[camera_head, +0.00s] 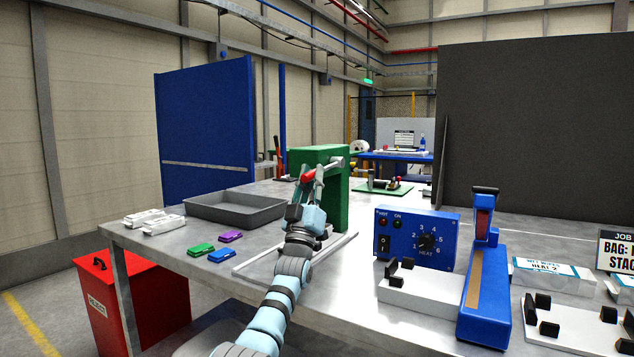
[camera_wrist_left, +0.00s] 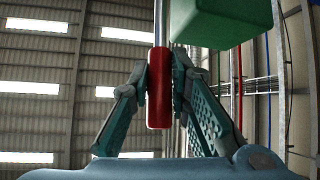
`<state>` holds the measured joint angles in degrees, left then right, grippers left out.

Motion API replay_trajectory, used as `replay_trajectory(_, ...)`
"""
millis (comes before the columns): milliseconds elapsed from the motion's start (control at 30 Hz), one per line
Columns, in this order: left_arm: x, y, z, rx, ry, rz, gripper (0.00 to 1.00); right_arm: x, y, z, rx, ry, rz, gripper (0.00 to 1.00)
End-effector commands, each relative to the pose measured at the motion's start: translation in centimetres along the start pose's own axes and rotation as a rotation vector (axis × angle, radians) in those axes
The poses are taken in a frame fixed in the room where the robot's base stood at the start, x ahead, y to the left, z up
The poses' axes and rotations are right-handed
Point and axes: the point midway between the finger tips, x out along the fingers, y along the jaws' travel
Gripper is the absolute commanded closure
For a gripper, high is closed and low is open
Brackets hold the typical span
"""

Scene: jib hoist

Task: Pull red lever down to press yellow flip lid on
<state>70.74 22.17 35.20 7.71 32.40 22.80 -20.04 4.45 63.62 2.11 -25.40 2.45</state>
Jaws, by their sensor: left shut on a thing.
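The red lever's handle (camera_head: 309,176) shows at the front of the green press (camera_head: 333,190) on the metal table. My left gripper (camera_head: 312,181) is shut on this handle, high in front of the press. In the left wrist view the red handle (camera_wrist_left: 159,88) stands upright between the two fingers of my left gripper (camera_wrist_left: 160,85), with the green press head (camera_wrist_left: 222,22) above and to the right. I cannot see a yellow flip lid; my arm hides the foot of the press. My right gripper is not in view.
Green (camera_head: 202,249), purple (camera_head: 230,237) and blue (camera_head: 221,256) lids lie left of my arm. A grey tray (camera_head: 234,215) and white packs (camera_head: 150,220) are behind them. A blue heat box (camera_head: 417,240) and a blue sealer (camera_head: 485,300) stand right. A red bin (camera_head: 135,305) stands left.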

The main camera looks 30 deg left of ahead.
Motion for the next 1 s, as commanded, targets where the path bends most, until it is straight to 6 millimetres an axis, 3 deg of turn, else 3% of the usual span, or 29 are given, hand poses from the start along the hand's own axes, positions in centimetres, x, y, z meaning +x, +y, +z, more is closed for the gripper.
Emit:
replay_trajectory(33, -0.5, -0.1, 0.7, -0.002, -0.007, -0.001, 1.00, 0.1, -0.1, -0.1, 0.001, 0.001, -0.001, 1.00)
replay_trajectory(467, -0.7, 0.0, 1.2, -0.008, -0.006, 0.003, 1.00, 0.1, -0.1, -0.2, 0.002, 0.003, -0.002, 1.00)
replay_trajectory(500, -0.8, 0.0, 1.2, -0.008, -0.007, 0.003, 0.79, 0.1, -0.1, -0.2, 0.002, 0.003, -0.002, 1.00)
replay_trajectory(600, -0.7, 0.0, 1.1, -0.007, -0.005, 0.004, 0.63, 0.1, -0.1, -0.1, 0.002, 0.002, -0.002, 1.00)
replay_trajectory(1000, 0.3, 0.2, 0.0, -0.005, 0.004, 0.004, 0.62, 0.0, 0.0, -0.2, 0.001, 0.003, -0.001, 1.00)
